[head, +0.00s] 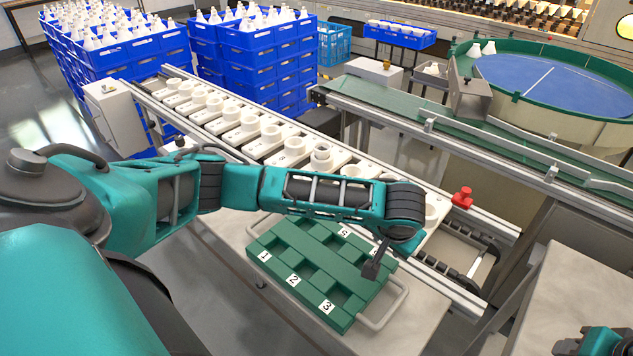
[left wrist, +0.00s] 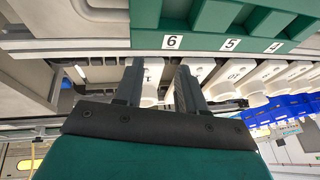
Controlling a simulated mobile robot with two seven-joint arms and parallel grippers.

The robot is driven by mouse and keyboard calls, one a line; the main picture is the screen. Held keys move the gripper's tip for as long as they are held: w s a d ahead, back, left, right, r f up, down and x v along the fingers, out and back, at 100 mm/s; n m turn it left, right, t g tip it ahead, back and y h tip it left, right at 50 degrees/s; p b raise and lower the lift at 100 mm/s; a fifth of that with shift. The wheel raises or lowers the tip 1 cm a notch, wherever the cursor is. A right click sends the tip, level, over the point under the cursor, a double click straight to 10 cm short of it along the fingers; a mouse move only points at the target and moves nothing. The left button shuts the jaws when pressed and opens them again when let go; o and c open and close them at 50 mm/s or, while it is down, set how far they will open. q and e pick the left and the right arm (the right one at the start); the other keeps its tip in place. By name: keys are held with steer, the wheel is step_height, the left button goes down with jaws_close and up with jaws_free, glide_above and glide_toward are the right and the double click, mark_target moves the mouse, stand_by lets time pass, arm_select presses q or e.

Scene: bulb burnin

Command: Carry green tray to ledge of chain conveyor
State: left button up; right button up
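The green tray (head: 307,282) lies on a pale surface in front of the chain conveyor (head: 225,120). Its compartments look empty, and labels 1, 2, 3 and 5 show. A grey handle (head: 384,318) sticks out on its right side. My left gripper (head: 374,264) is over the tray's back right corner in the head view. In the left wrist view its fingers (left wrist: 158,85) are apart with nothing gripped between them. Part of my right arm's end (head: 603,343) shows at the bottom right; its fingers are unclear.
Numbered white carriers with round sockets (head: 249,122) line the conveyor. A red button (head: 462,197) is at its right end. A green belt (head: 450,127) and a round blue table (head: 545,85) lie behind. Blue crates of bulbs (head: 250,45) stand at the back.

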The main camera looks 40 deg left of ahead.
arm_select(q)
steer(key=shift+w+d, duration=0.1)
steer(key=shift+d, duration=0.3)
arm_select(e)
steer(key=shift+w+d, duration=0.1)
steer(key=shift+d, duration=0.3)
steer(key=shift+d+r, duration=0.1)
steer(key=shift+r, duration=0.25)
steer(key=v, duration=1.1)
steer(key=shift+s+a, duration=0.2)
steer(key=shift+s, duration=0.05)
steer(key=shift+r, duration=0.1)
steer(key=shift+s, duration=0.1)
